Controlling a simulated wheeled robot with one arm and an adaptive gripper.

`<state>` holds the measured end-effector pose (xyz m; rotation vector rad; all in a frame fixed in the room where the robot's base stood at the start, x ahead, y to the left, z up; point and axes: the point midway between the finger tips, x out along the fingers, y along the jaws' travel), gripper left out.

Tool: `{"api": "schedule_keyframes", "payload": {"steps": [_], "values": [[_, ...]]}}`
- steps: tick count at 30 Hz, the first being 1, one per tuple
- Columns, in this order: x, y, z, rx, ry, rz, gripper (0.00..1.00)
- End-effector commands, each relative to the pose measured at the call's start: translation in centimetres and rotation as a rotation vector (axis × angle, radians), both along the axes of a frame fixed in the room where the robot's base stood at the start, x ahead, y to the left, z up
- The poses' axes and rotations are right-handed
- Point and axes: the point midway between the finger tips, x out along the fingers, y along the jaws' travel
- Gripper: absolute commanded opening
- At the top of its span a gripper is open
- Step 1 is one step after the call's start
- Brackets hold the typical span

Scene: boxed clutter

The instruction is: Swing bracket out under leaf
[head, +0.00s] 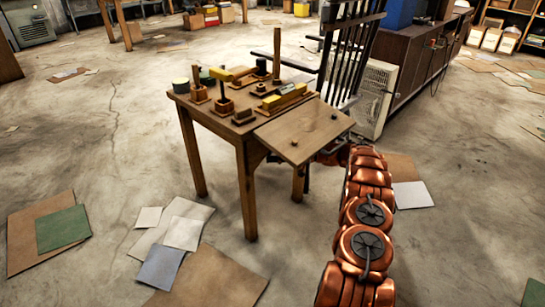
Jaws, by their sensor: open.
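A small wooden table (187,97) stands left of my arm. Its leaf (304,131) extends from the right side, roughly level with the top and sloping slightly. Small dark knobs or pegs sit on the leaf. The bracket cannot be made out clearly; a dark part (273,158) shows under the table edge beside the leaf and may belong to it. My gripper (335,152) is at the end of the copper-coloured arm, at the leaf's right edge and partly hidden behind it. I see nothing held in it. The space under the leaf is mostly hidden.
Wooden blocks, cups and a yellow bar (228,74) crowd the tabletop. A black slatted rack (347,45) and a pale vented unit (376,98) stand close behind the leaf. Papers and boards (183,233) lie on the floor; the left side is open.

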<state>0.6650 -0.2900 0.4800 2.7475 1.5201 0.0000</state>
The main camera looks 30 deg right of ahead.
Motion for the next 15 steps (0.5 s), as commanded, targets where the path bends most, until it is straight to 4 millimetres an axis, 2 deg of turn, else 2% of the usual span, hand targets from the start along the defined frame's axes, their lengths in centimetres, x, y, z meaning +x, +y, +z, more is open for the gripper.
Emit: {"api": "schedule_keyframes", "payload": {"steps": [9,15], "values": [[0.08,0.2,-0.02,0.001,0.0,0.001,0.45],[0.08,0.2,-0.02,0.001,0.0,0.001,0.25]]}}
